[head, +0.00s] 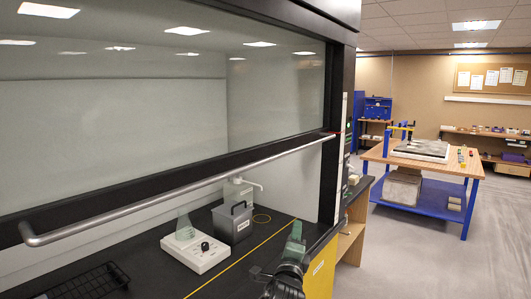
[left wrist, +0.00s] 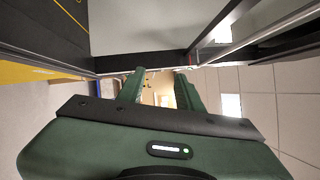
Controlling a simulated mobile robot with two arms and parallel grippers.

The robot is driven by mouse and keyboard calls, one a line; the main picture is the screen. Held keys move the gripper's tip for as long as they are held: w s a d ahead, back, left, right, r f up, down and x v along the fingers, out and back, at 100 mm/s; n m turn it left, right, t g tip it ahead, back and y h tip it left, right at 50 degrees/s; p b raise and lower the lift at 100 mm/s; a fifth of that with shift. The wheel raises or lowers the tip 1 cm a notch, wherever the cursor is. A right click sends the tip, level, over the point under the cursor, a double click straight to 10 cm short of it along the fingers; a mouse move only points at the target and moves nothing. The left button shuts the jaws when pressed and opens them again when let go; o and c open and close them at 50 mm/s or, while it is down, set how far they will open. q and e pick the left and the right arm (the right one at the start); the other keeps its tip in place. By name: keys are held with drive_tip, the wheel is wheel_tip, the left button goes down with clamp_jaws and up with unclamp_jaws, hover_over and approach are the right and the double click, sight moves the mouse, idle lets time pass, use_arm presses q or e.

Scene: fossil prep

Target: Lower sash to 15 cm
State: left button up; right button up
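The fume hood sash (head: 150,130) is a large glass pane with a black bottom frame. A grey handle bar (head: 190,187) runs along that frame. The sash is raised, leaving a wide gap above the black worktop. A red mark (head: 333,133) sits at the frame's right end, beside a pale strip (head: 344,125) on the post; its figures are too small to read. My left gripper (head: 296,232) is below the bar, near the worktop's front edge, and apart from the bar. In the left wrist view its green fingers (left wrist: 158,76) stand apart with nothing between them. My right gripper is out of view.
On the worktop stand a white device with a conical flask (head: 196,250), a grey bin (head: 232,222) and a black rack (head: 90,284). A yellow line (head: 240,259) runs along it. A wood-topped blue bench (head: 466,165) stands at right, with open floor around it.

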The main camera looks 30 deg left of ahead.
use_arm(q)
drive_tip(key=s+a+r+y, duration=0.3)
drive_tip(key=r, duration=0.6)
drive_tip(key=s+a+r+y, duration=0.3)
drive_tip(key=r, duration=0.7)
drive_tip(key=p+x, duration=0.3)
drive_tip(key=x, duration=0.4)
drive_tip(key=shift+w+r+t, duration=0.3)
drive_tip(key=shift+a, duration=0.15)
clamp_jaws()
drive_tip(key=shift+f, duration=0.1)
